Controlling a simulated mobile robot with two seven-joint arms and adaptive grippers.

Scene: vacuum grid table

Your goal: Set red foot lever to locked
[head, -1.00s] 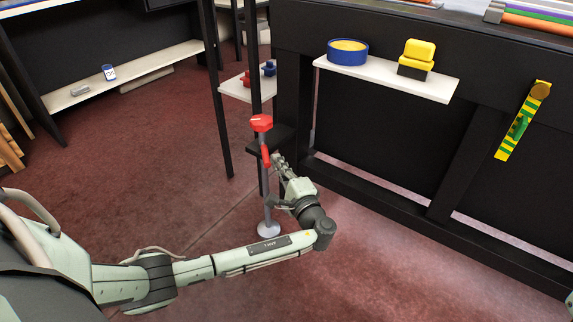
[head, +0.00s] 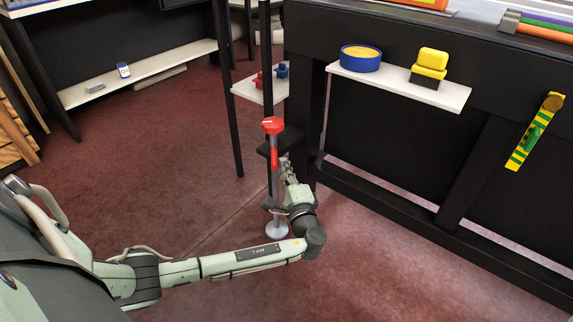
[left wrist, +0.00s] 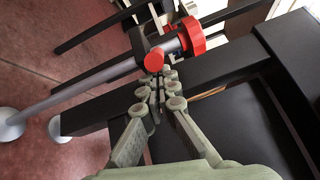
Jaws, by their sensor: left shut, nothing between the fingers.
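The foot lever stands as a thin grey post with a red cap (head: 272,125) on top and a red lever arm (head: 274,157) hanging down along the post. A round grey foot (head: 277,229) rests on the floor. My left gripper (head: 284,163) is just right of the lever arm, shut and empty. In the left wrist view, the lever's red round end (left wrist: 154,61) is just beyond the shut fingertips (left wrist: 158,83); I cannot tell if they touch. The red cap (left wrist: 190,37) is farther up the post. My right gripper is not in view.
A black table frame (head: 303,110) stands right behind the post. A white shelf (head: 400,84) on it holds a blue round container (head: 361,58) and a yellow-and-black block (head: 429,66). A yellow-green striped bar (head: 534,132) hangs at right. The red floor at left is clear.

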